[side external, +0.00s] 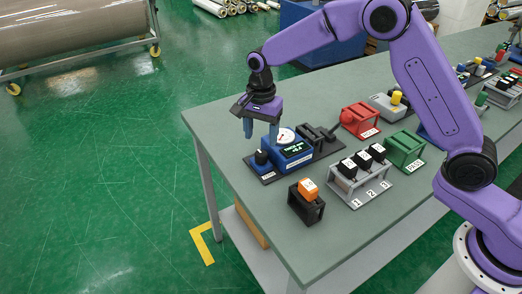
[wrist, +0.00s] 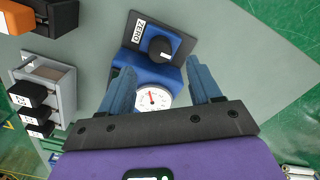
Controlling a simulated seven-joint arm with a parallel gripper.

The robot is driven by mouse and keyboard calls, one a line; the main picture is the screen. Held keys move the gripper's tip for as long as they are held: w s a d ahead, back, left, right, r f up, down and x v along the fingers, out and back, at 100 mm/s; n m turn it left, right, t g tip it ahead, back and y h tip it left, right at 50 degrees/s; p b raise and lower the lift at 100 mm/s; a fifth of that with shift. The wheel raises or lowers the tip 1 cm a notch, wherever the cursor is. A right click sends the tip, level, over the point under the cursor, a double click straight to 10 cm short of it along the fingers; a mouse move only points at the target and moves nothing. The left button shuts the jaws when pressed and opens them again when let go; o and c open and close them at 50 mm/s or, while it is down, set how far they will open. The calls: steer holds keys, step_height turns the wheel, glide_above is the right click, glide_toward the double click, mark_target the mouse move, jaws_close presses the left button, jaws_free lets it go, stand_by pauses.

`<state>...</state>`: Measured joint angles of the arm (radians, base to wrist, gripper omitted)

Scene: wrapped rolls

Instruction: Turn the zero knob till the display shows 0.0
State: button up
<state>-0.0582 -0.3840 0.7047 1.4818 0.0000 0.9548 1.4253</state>
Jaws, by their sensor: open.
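The black zero knob (side external: 261,157) stands on a blue block at the near left end of the gauge; in the wrist view the knob (wrist: 161,49) sits beside a white "ZERO" label (wrist: 139,30). The dark display (side external: 294,149) with green text is on the blue gauge body; its digits are too small to read surely. A round white dial (wrist: 153,98) with a red needle shows between my fingers. My gripper (side external: 260,132) is open and empty, above the knob and apart from it. In the wrist view the fingertips (wrist: 163,77) lie either side, short of the knob.
An orange-topped block in a black holder (side external: 307,200) stands in front. A grey rack with several numbered black blocks (side external: 357,178), a green holder (side external: 405,149) and a red holder (side external: 360,119) stand to the right. The bench's left edge is close to the gauge.

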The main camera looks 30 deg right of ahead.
mark_target(261, 153)
steer(key=shift+f, duration=3.15)
steer(key=c, duration=1)
